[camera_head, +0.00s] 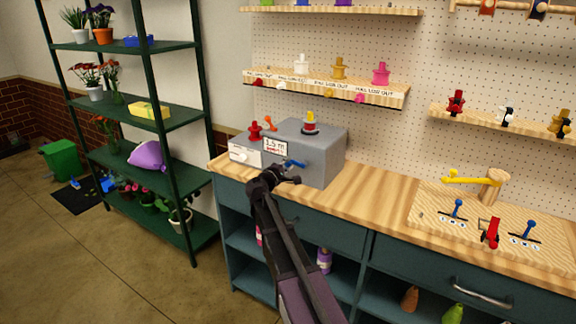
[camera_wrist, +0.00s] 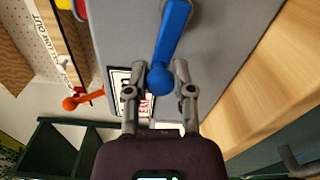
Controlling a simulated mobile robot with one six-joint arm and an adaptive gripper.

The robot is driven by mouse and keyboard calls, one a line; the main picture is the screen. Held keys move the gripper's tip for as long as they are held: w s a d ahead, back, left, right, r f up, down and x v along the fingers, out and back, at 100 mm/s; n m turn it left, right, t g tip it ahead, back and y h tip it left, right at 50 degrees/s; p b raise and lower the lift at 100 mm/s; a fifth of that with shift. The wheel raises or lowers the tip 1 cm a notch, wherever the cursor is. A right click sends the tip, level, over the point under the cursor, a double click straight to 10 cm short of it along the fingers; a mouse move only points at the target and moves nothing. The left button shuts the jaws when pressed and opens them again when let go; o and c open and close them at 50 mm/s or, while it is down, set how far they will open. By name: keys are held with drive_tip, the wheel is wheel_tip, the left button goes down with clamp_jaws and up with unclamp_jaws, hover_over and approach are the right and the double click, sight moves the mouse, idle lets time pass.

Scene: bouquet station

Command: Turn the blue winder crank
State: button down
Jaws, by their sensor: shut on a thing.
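The blue winder crank (camera_head: 292,163) is on the front face of the grey winder box (camera_head: 330,143) on the workbench. In the wrist view the blue crank (camera_wrist: 173,35) runs from the top down to a round knob (camera_wrist: 160,79) between my fingertips. My gripper (camera_head: 272,179) reaches up to the box from below. In the wrist view my gripper (camera_wrist: 160,80) has one finger on each side of the knob and is shut on it. A white label reading 3.5 m (camera_head: 275,146) is on the box, partly hidden by my gripper in the wrist view.
An orange-red lever (camera_head: 270,124) and a red spool (camera_head: 255,131) are beside the box top. A yellow and red spool (camera_head: 310,122) sits on top. The bench (camera_head: 375,188) is clear to the right, up to a wooden board (camera_head: 430,217) with levers. A shelf (camera_head: 330,90) overhangs behind.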

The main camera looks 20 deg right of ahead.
drive_tip(key=shift+s+d+r+m+p, duration=0.1)
drive_tip(key=shift+r+m+p, duration=0.2)
drive_tip(key=shift+m, duration=0.5)
drive_tip(key=shift+d+r+m+p, duration=0.1)
drive_tip(key=shift+r+m+p, duration=0.2)
drive_tip(key=shift+m, duration=0.5)
drive_tip(key=shift+c, duration=2.3)
unclamp_jaws()
drive_tip(key=shift+s+a, duration=0.1)
drive_tip(key=shift+a, duration=0.05)
drive_tip(key=v, duration=1.1)
drive_tip(key=shift+s+a, duration=0.3)
